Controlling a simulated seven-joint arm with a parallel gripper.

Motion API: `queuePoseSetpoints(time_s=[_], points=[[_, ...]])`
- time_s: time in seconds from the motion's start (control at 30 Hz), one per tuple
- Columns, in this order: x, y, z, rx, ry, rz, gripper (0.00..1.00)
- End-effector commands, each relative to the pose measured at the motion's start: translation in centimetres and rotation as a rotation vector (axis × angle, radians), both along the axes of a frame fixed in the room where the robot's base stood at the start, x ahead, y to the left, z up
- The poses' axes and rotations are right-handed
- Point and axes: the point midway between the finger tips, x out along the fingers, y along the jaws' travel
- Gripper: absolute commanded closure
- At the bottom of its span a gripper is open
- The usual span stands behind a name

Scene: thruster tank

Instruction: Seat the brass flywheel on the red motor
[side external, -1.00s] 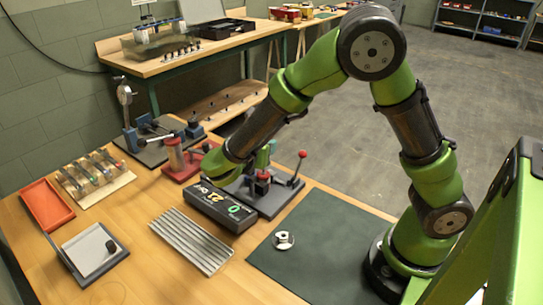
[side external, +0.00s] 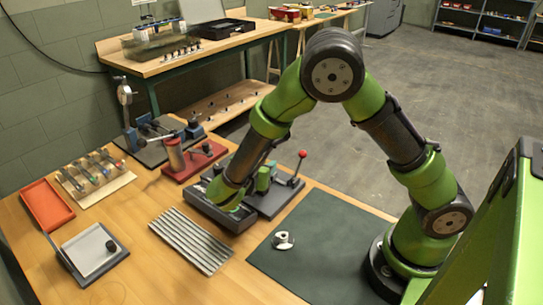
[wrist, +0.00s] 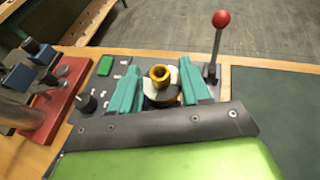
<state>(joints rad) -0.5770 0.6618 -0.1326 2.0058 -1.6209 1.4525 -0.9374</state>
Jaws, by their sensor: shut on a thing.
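My gripper (wrist: 160,84) shows in the wrist view as two teal fingers, with a brass ring-shaped piece, which I take for the brass flywheel (wrist: 161,73), between them. A pale and dark rounded part shows just below the brass; I cannot tell whether it is part of the flywheel or under it. In the side view the green wrist hides the fingertips and the flywheel. I cannot make out the red motor in either view; it may be hidden behind my wrist or fingers.
A red-knobbed lever (side external: 301,155) stands on a dark base close behind my wrist. A red stand (side external: 195,160) is to the left. A ribbed grey plate (side external: 192,240) lies in front. A pale hubbed part (side external: 283,240) sits on the dark mat (side external: 325,262), which is otherwise clear.

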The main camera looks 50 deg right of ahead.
Motion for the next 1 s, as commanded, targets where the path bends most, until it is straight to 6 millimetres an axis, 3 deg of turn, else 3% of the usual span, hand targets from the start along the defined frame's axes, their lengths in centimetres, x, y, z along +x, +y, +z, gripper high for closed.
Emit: queuePoseSetpoints(time_s=[0.33,0.37,0.57,0.87,1.0], points=[[0.0,0.0,-0.1,0.000,-0.001,0.001,0.87],[0.0,0.0,-0.1,0.000,-0.001,0.001,0.52],[0.0,0.0,-0.1,0.000,0.000,0.000,0.24],[0.0,0.2,-0.1,0.000,0.000,0.001,0.24],[-0.3,1.4,0.4,0.000,-0.001,0.005,0.24]])
